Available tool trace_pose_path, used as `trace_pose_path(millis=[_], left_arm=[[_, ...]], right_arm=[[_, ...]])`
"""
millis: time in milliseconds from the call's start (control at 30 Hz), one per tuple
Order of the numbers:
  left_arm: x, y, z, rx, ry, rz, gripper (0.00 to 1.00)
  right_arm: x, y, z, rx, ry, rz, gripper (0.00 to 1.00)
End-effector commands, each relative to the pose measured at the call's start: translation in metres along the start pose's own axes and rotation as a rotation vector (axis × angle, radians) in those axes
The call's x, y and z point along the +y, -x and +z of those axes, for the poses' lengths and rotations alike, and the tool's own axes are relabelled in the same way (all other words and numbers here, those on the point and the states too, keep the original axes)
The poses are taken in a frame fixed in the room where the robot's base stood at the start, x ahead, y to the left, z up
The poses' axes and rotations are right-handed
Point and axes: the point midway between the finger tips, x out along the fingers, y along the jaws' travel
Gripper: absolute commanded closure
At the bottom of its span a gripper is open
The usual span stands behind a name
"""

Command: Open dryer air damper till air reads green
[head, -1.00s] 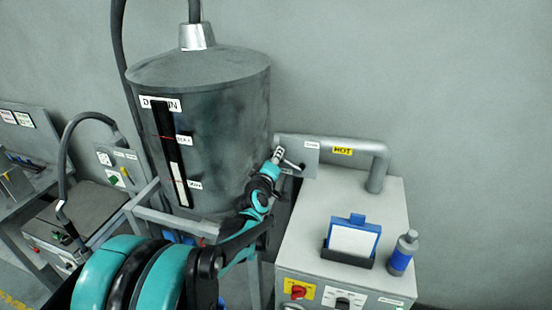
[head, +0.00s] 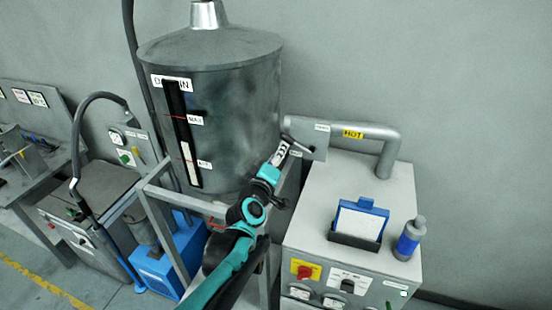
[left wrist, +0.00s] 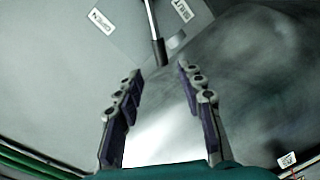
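The damper plate (head: 309,135) sits on the grey pipe of the dryer (head: 340,190), with a lever (head: 294,141) at its left side. In the left wrist view the lever's dark grip (left wrist: 159,52) lies just beyond my fingertips, roughly between them, with no clear contact. The labels OPEN (left wrist: 101,20) and SHUT (left wrist: 181,10) flank the lever, which lies between them. My left gripper (head: 283,149) is at the lever; its fingers (left wrist: 160,70) are apart and empty. The air gauge's reading is too small to tell. My right gripper is not in view.
A large grey drum (head: 232,100) with a level strip stands close left of my gripper. The pipe has a HOT label (head: 353,133). A blue framed filter (head: 358,219) and a bottle (head: 409,240) stand on the dryer's top. A red knob (head: 305,272) is on its front.

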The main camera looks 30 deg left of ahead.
Motion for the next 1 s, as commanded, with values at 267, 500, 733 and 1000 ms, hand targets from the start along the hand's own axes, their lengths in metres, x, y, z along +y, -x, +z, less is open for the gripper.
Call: trace_pose_path(millis=[267, 500, 733, 1000], left_arm=[[0.0, 0.017, 0.0, 0.0, 0.0, 0.0, 0.61], [0.0, 0.017, 0.0, 0.0, -0.001, 0.0, 0.61], [0.0, 0.017, 0.0, 0.0, -0.001, 0.0, 0.61], [0.011, 0.045, 0.071, -0.226, -0.227, -0.018, 0.61]], right_arm=[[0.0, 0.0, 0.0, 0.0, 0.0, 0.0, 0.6], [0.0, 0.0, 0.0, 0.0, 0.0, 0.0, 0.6], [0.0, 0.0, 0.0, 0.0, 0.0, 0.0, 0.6], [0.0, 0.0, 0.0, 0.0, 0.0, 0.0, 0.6]])
